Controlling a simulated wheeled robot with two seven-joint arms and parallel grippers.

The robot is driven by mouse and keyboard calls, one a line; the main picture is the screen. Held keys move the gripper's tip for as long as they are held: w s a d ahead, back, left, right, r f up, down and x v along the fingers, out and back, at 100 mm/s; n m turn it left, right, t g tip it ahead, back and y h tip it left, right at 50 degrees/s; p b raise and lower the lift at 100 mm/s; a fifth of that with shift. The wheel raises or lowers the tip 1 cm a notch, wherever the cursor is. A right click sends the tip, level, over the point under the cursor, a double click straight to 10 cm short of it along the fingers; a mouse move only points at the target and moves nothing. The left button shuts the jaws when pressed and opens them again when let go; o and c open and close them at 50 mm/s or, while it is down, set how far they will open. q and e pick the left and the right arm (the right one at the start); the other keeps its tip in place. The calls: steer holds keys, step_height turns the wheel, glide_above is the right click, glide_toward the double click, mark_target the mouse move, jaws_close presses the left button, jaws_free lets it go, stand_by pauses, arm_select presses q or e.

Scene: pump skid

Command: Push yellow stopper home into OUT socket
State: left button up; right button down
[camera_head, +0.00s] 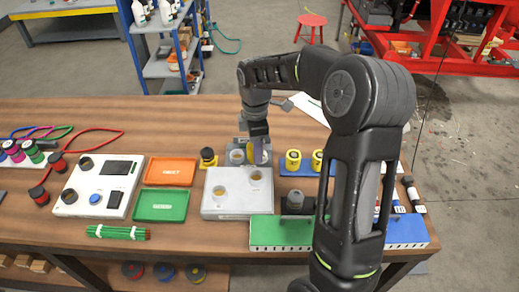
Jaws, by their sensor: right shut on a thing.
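My right gripper (257,155) hangs down at the grey pump block (240,144) in the middle of the table. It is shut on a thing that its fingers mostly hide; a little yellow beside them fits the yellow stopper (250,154). A pale round opening (237,157) shows on the block, just left of the fingers. I cannot read any OUT label or tell how deep the stopper sits. A grey box (235,208) with two yellowish round recesses stands in front of the block. My left gripper is not in view.
A black and yellow piece (208,158) stands left of the block. Yellow cylinders (293,161) stand on a blue tray to the right. Orange (170,171) and green (160,206) trays lie left. My right arm covers much of the table's right side.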

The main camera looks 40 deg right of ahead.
steer(key=shift+s+d, duration=0.1)
steer(key=shift+s, duration=0.05)
step_height(320, 180, down, 6)
steer(key=b, duration=0.4)
steer(key=shift+r, duration=0.35)
steer(key=shift+f+b, duration=1.15)
steer(key=shift+f, duration=0.65)
stand_by(1.0)
steer(key=c, duration=0.7)
jaws_free()
